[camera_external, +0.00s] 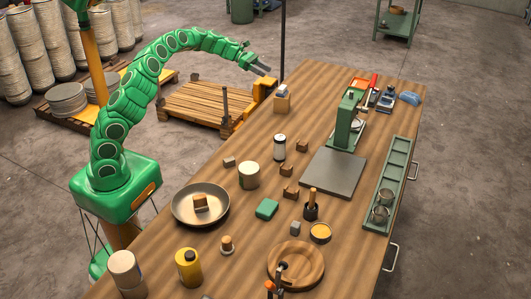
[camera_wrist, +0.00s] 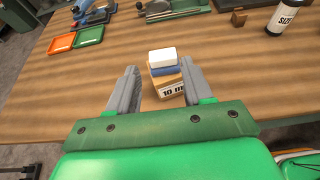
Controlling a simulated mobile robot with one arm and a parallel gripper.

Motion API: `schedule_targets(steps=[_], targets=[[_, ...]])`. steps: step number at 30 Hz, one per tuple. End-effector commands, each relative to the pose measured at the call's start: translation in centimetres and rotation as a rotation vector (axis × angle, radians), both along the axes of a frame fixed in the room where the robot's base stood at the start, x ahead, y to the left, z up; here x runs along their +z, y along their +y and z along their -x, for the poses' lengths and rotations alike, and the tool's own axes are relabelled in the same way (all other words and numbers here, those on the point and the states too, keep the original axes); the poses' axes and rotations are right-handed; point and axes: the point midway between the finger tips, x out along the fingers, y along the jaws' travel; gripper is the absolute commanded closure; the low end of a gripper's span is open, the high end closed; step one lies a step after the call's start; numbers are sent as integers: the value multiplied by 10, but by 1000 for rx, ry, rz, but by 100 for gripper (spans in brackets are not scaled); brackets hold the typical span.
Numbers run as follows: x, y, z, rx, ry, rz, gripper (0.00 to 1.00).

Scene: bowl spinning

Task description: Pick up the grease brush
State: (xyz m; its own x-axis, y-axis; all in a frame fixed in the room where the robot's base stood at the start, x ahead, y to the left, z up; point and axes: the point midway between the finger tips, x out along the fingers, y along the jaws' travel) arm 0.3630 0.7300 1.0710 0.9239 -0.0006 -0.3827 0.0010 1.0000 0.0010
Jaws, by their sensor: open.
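A wooden-handled object with a dark lower part (camera_external: 311,207), which looks like the grease brush, stands upright near the middle of the workbench (camera_external: 310,95), beside a small round tin of yellow stuff (camera_external: 320,231). I cannot tell if its dark part is bristles or a pot. My gripper (camera_external: 262,68) is open and empty at the bench's far left edge, well away from it. In the wrist view, my gripper's fingers (camera_wrist: 158,90) flank a cardboard box marked "10" (camera_wrist: 171,90) topped by blue and white blocks. The brush is not in the wrist view.
A green press (camera_external: 344,120) with a grey plate stands right of centre. A green tray (camera_external: 385,190) lies along the right edge.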

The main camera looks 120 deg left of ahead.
Motion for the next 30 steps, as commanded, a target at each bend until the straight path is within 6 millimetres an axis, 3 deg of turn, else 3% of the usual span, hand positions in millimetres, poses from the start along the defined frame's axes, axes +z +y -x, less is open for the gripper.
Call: schedule_targets(steps=[3,13,23,30], targets=[[29,0,0,-1,-2,-4,50],[83,0,0,0,0,-2,50],[82,-2,-42,40,-13,-6,50],[85,-7,-85,83,-27,-8,50]])
